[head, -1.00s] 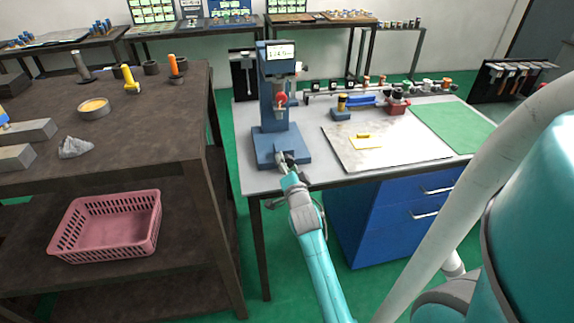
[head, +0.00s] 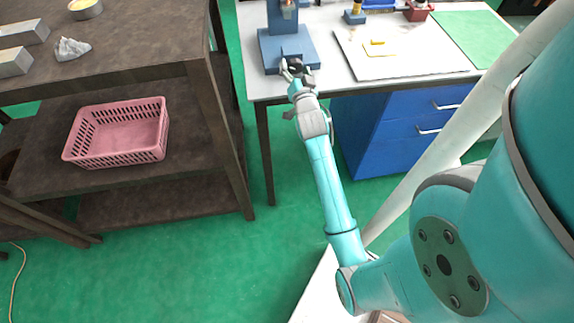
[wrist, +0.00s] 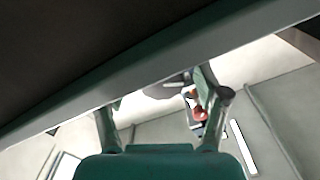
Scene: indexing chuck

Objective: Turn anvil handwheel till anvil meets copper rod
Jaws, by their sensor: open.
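The blue bench machine (head: 281,52) stands near the left front corner of the grey table, its upper part cut off by the top of the head view. My gripper (head: 297,68) is open at the front of the machine's base. A small dark part shows between or just behind the fingers; I cannot tell whether it is the anvil handwheel. My gripper also shows in the wrist view (wrist: 163,104), fingers apart with nothing clearly held. A small red part (wrist: 198,112) shows beside the right finger there. I cannot make out the anvil or the copper rod.
A pale board with a yellow piece (head: 378,43) lies right of the machine. Blue drawers (head: 400,120) stand under the table. A dark workbench (head: 110,65) with a pink basket (head: 118,133) on its shelf is at left. A grey slanted edge (wrist: 150,65) crosses the wrist view closely.

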